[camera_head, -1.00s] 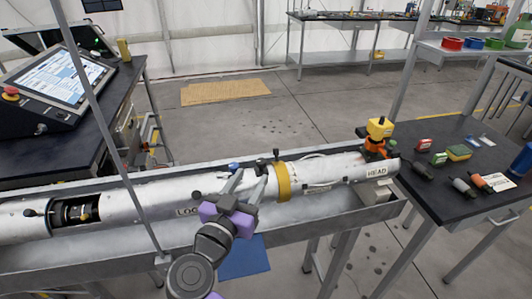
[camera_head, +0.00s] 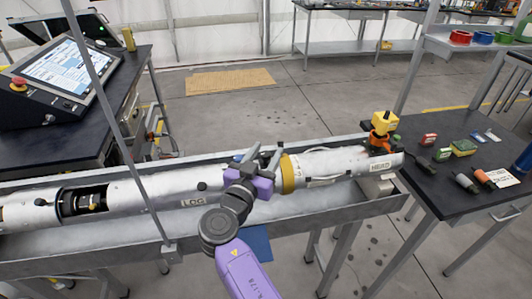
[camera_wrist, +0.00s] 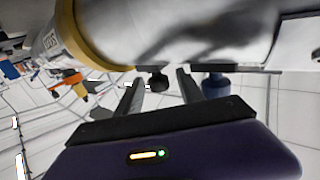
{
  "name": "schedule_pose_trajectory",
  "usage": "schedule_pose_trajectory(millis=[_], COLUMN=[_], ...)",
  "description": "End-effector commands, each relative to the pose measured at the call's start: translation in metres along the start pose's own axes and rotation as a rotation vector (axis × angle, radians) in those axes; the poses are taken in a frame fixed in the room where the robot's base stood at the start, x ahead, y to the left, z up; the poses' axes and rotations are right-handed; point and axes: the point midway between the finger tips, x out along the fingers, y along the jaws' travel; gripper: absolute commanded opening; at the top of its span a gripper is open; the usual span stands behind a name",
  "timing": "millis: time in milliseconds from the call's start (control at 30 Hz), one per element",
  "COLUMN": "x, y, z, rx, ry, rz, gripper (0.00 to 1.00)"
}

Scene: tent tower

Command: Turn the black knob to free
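A long white tube (camera_head: 150,205) lies in a metal trough, with a yellow ring (camera_head: 289,175) near its HEAD end. The black knob (camera_wrist: 158,82) stands out from the tube beside the ring in the wrist view. My gripper (camera_wrist: 160,77) is open, with one finger on each side of this knob. Gaps show between knob and fingers in that view. A blue knob (camera_wrist: 216,85) is outside the fingers, to the right. In the head view, my gripper (camera_head: 265,153) reaches over the tube just left of the ring, and its fingers largely hide the black knob.
Another small black knob (camera_head: 202,186) sits on the tube further left. An orange and yellow device (camera_head: 382,130) stands at the HEAD end. A thin upright pole (camera_head: 117,130) crosses the view left of my arm. The right table (camera_head: 440,200) holds several small items.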

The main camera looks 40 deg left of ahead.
Motion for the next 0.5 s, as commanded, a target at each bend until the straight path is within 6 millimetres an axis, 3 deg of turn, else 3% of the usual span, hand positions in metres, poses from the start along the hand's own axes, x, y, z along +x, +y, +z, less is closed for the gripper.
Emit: schedule_pose_trajectory(millis=[33, 233, 500], x=[-0.0001, -0.0002, -0.0002], y=[0.0, 0.0001, 0.0004], z=[0.0001, 0.0, 0.0003], rx=[0.0, 0.0, 0.002], ry=[0.0, 0.0, 0.0], rz=[0.0, 0.0, -0.011], gripper=[0.37, 0.0, 0.0])
